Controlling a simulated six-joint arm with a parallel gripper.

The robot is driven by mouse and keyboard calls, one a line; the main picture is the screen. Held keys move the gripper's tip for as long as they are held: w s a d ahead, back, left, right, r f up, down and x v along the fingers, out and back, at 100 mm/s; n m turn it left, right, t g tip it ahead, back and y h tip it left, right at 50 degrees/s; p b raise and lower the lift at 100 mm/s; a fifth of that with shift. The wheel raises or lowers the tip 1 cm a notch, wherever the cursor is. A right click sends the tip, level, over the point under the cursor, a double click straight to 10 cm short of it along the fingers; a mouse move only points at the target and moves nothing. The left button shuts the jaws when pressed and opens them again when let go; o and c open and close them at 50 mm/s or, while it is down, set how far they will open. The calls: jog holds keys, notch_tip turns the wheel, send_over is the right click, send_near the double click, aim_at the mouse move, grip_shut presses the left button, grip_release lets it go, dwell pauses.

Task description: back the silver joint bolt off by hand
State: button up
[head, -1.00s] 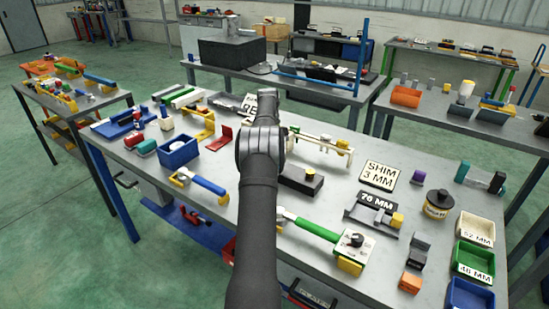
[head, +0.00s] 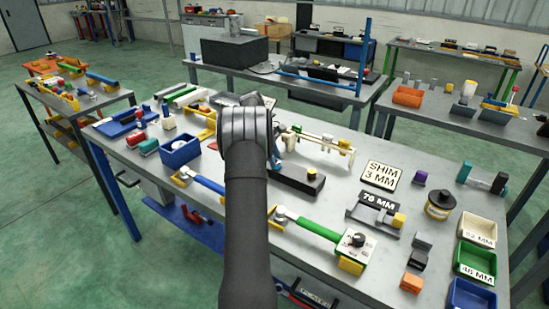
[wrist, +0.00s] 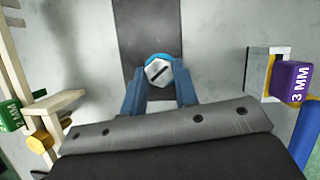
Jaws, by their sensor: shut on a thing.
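The silver joint bolt (wrist: 159,70) shows in the wrist view as a bright round head with a dark slot, with a blue part around its far side. My gripper (wrist: 158,88) has its two blue fingers on either side of the bolt and is shut on it. The bolt is in front of a dark grey strip (wrist: 147,25). In the head view my arm and wrist hide the bolt and most of the gripper. A dark block (head: 298,180) lies just right of my wrist there.
In the wrist view, a cream rack (wrist: 35,110) with green blocks stands left, and a purple 3 MM block (wrist: 295,82) right. In the head view, a green-handled tool (head: 310,228) and a blue-handled tool (head: 205,182) lie nearby on the crowded bench.

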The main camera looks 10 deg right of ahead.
jog(key=shift+s+a+f+n+t, duration=0.15)
jog(key=shift+n+t, duration=0.25)
jog(key=shift+n, duration=0.6)
jog(key=o, duration=1)
jog(key=v, duration=1.7)
jog(key=shift+a, duration=0.2)
jog(key=x, duration=1.7)
jog(key=shift+d, duration=0.3)
